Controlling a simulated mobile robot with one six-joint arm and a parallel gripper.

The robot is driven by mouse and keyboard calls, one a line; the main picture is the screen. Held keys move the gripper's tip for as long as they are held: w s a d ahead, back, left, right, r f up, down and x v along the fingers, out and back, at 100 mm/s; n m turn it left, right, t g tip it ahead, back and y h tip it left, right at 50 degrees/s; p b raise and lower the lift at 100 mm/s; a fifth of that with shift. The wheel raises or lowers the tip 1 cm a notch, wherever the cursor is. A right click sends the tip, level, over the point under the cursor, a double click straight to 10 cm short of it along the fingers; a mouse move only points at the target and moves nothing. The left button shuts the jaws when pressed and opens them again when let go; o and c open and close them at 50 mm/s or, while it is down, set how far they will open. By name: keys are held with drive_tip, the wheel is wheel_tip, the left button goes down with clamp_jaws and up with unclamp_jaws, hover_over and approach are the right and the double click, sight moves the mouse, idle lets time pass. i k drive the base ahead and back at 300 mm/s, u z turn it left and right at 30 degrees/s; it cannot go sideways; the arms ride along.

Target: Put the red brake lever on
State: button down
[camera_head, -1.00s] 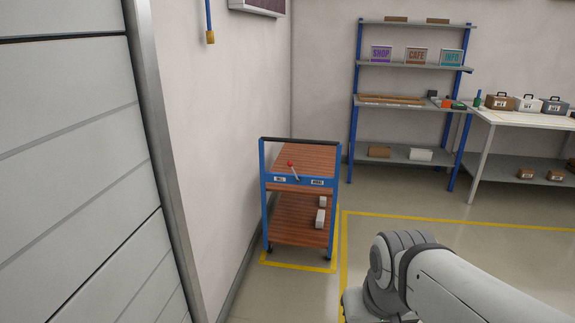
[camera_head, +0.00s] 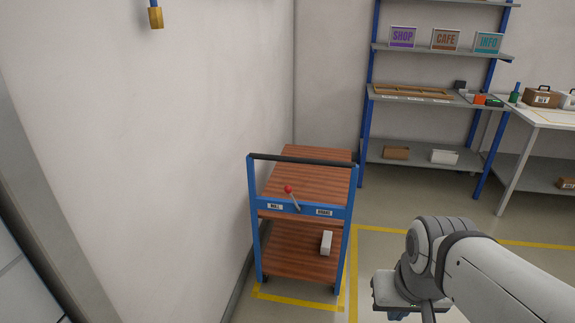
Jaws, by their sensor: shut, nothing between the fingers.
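The brake lever (camera_head: 294,199) has a red ball knob (camera_head: 288,189) on a thin grey stem. It sits on the blue front bar (camera_head: 332,211) of a cart with wooden shelves. The lever tilts to the left, its knob toward the left label (camera_head: 275,207), which seems to read ROLL. The right label (camera_head: 324,212) seems to read BRAKE. My arm is at the lower right, to the right of the cart and apart from it.
The cart (camera_head: 304,159) stands close to the wall at its left, inside a yellow floor outline (camera_head: 300,303). A shelf rack (camera_head: 440,102) and a white table (camera_head: 548,117) stand behind on the right. Floor between the cart and the rack is clear.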

sight(288, 189)
drive_tip(key=u, duration=0.6)
drive_tip(key=i, duration=1.2)
drive_tip(key=u, duration=0.75)
drive_tip(key=k, duration=0.9)
drive_tip(key=u, duration=0.2)
drive_tip(key=i, duration=0.95)
drive_tip(key=z, duration=0.1)
